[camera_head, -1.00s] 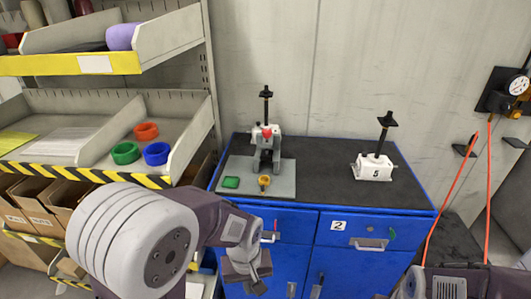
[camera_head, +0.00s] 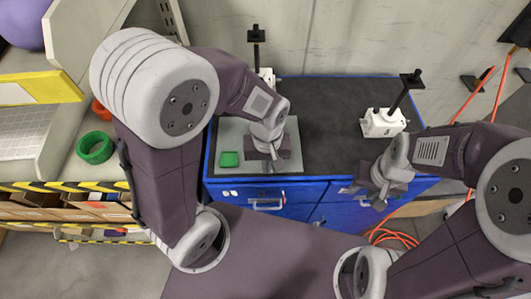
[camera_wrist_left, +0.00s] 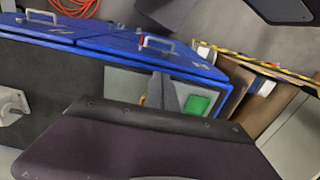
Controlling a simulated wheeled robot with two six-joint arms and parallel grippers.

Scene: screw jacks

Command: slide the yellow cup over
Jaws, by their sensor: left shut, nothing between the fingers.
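The yellow cup shows only as a small yellow sliver (camera_wrist_left: 143,100) beside my left gripper's fingers in the left wrist view. In the head view it is hidden behind that gripper. My left gripper (camera_head: 273,163) is shut and empty, low over the front of the grey plate (camera_head: 232,130); whether it touches the cup I cannot tell. The fingers also show in the left wrist view (camera_wrist_left: 161,92). My right gripper (camera_head: 380,198) hangs at the cabinet's front right; its jaws are unclear.
A green square (camera_head: 229,159) lies on the plate, left of my left gripper. One screw jack (camera_head: 257,36) stands behind my left gripper, mostly hidden. Another white jack (camera_head: 383,122) stands at the right. The dark cabinet top (camera_head: 330,125) is clear between them. Shelves with a green ring (camera_head: 95,147) stand left.

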